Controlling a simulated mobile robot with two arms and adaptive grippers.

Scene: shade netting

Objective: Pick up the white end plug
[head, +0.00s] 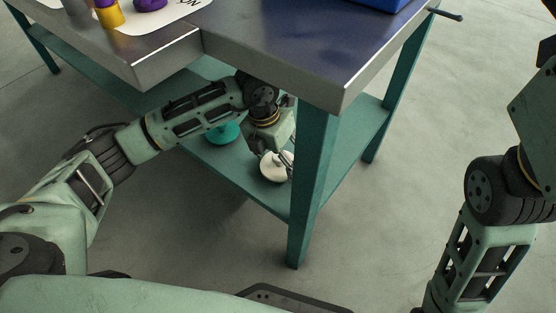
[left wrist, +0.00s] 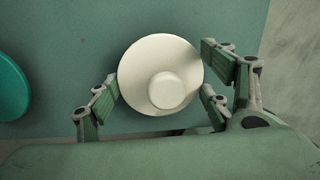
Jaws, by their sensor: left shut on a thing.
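The white end plug (head: 274,171) is on the green lower shelf (head: 252,188) of the workbench, near its front corner leg. In the left wrist view the plug (left wrist: 160,52) is a round white disc with a raised hub in its middle. My left gripper (head: 273,157) reaches in under the bench top and is shut on the plug, with fingers against its left and right edges in the left wrist view (left wrist: 160,92). I cannot tell whether the plug is lifted off the shelf. My right arm shows at the right, but its gripper is out of view.
A teal round part (head: 222,133) lies on the shelf beside the plug. The metal bench top (head: 270,45) overhangs the shelf, and a green leg (head: 312,185) stands just right of my left gripper. A blue bin (head: 385,4) and purple and yellow items (head: 110,14) are on top.

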